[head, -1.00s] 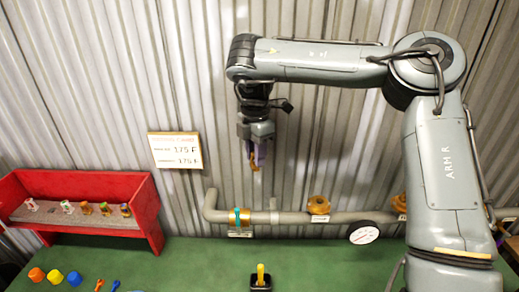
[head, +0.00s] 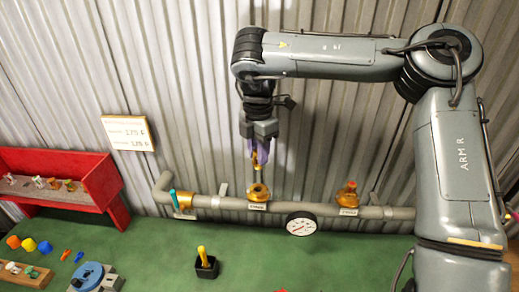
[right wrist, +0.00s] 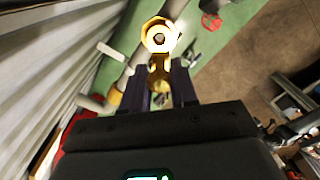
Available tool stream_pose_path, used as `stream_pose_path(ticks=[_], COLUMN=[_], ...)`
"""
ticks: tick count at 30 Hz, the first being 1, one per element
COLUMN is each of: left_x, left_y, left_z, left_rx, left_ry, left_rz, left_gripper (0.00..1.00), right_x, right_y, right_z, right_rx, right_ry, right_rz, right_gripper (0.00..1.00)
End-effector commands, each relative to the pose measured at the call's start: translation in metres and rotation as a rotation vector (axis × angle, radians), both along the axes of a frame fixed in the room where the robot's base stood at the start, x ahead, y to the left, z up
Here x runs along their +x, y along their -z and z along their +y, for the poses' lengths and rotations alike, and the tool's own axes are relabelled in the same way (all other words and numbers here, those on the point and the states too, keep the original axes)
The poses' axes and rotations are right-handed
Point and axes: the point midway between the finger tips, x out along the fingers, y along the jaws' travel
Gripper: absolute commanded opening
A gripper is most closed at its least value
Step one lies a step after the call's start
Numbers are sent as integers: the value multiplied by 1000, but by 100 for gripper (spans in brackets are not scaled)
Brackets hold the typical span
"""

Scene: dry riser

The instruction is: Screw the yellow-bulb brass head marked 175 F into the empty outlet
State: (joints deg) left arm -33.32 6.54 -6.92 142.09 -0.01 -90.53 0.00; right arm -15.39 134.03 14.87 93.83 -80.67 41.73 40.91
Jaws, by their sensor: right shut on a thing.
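My right gripper (head: 259,152) is shut on a brass head (head: 257,163), which hangs below its fingertips; its bulb colour and marking cannot be read. The brass outlet (head: 258,190) is on the grey pipe just below the head, with a visible gap between them. In the right wrist view, a brass piece (right wrist: 160,72) is between the dark fingers, beside a bright hexagonal brass ring (right wrist: 160,37); I cannot tell whether the ring is part of the head or the outlet. My left gripper is not in view.
Another brass outlet (head: 347,195) to the right bears a reddish fitting. A gauge (head: 302,224) is by the pipe (head: 230,203), with a teal-handled valve (head: 182,200) left. A red rack (head: 95,180) holds several small heads. A dark holder (head: 206,267) with a yellow handle stands on green.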

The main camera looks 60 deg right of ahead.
Motion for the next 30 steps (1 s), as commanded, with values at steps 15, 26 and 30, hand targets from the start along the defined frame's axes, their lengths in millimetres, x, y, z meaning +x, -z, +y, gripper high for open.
stream_pose_path(ticks=[15, 26, 30], left_x=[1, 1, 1], left_y=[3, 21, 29], left_z=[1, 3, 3], left_rx=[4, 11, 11], left_ry=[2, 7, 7], left_rz=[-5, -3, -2], left_gripper=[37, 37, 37], right_x=[0, 0, 0], right_y=[5, 30, 41], right_z=[0, 0, 0], right_rx=[-1, -1, 0], right_ry=[-1, 0, -1], right_rz=[-2, -1, -1], right_gripper=[0, 0, 0])
